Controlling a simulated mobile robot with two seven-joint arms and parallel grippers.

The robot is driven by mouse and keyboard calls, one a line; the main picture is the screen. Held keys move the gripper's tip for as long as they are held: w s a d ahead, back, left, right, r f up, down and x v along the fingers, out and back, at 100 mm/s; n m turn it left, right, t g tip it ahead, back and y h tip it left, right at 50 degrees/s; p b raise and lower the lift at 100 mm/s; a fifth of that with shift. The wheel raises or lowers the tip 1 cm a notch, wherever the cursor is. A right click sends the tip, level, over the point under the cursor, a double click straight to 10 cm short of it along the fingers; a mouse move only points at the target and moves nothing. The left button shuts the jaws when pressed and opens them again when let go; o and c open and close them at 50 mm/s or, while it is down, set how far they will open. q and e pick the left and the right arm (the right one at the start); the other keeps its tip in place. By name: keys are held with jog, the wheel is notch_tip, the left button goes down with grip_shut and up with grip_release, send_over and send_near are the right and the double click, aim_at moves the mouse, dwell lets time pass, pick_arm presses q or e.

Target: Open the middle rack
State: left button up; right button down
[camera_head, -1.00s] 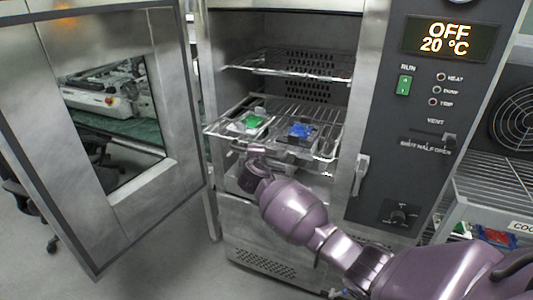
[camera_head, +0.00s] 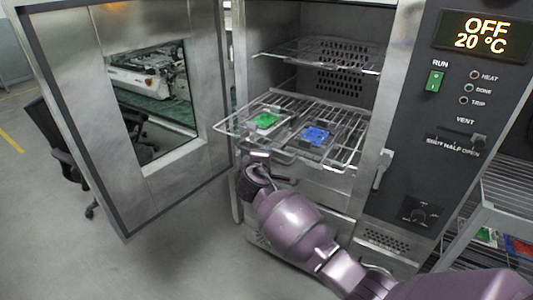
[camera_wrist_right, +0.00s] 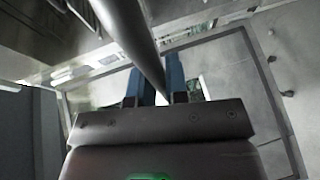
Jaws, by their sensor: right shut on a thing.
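The middle rack (camera_head: 350,131) is a wire shelf in the open oven chamber. It sticks out past the chamber's front at the left and carries a green item (camera_head: 266,120) and a blue item (camera_head: 315,135), each on a dark or pale holder. My right gripper (camera_head: 260,156) is at the rack's front edge, left of its middle. In the right wrist view, the blue fingers of my right gripper (camera_wrist_right: 160,78) are shut around a thick metal bar (camera_wrist_right: 128,28), which seems to be the rack's front rail. My left gripper is not in view.
The oven door (camera_head: 80,120) stands wide open at the left. An upper wire rack (camera_head: 330,60) sits further in. The control panel (camera_head: 445,120) reads OFF, 20 °C. A wire shelf cart (camera_head: 510,195) stands at the right. The floor before the door is clear.

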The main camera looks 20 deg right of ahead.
jog(key=c, duration=1.1)
grip_release()
jog(key=shift+c, duration=0.2)
jog(key=v, duration=1)
jog(key=shift+s+a, duration=0.15)
jog(key=shift+s, duration=0.25)
